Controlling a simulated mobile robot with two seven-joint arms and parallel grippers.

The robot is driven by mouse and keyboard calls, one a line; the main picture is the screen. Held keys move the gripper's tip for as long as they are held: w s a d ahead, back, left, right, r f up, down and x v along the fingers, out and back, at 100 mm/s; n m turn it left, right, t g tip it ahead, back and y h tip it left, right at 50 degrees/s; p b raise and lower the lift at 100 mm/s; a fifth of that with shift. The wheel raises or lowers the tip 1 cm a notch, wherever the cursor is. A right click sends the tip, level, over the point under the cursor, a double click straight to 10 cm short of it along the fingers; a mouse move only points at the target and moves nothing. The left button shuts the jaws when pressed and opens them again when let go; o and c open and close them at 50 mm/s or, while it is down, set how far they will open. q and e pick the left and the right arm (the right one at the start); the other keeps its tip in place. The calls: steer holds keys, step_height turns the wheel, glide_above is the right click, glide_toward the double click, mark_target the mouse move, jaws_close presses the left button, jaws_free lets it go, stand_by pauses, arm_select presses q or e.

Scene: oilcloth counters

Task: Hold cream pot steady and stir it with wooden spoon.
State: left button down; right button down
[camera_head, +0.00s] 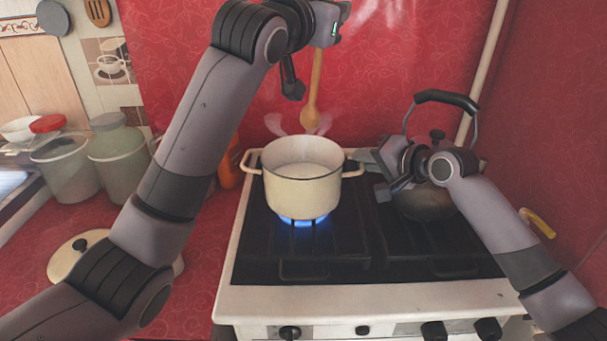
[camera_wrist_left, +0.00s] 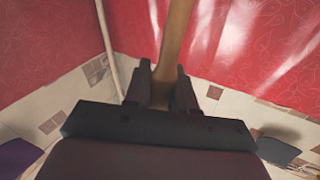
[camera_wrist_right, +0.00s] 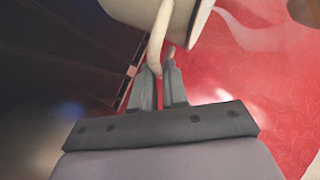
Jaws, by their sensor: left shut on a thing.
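The cream pot (camera_head: 302,192) stands upright on the lit left burner, with pale liquid inside and steam above. The wooden spoon (camera_head: 314,90) hangs bowl-down above and behind the pot, clear of it. My left gripper (camera_head: 323,42) is shut on the spoon's upper handle, and the handle (camera_wrist_left: 176,45) shows between its fingers in the left wrist view. My right gripper (camera_head: 368,164) is at the pot's right handle. In the right wrist view its fingers (camera_wrist_right: 160,82) are close together around the curved pot handle (camera_wrist_right: 158,40). The exact contact is partly hidden.
A dark kettle (camera_head: 425,203) stands behind my right arm on the stove (camera_head: 370,298). A cream lid (camera_head: 68,256) lies on the red counter (camera_head: 195,295) at left, partly behind my left arm. Jars (camera_head: 118,155) stand at the back left. A red wall rises behind the stove.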

steer(key=c, duration=1.1)
jaws_free()
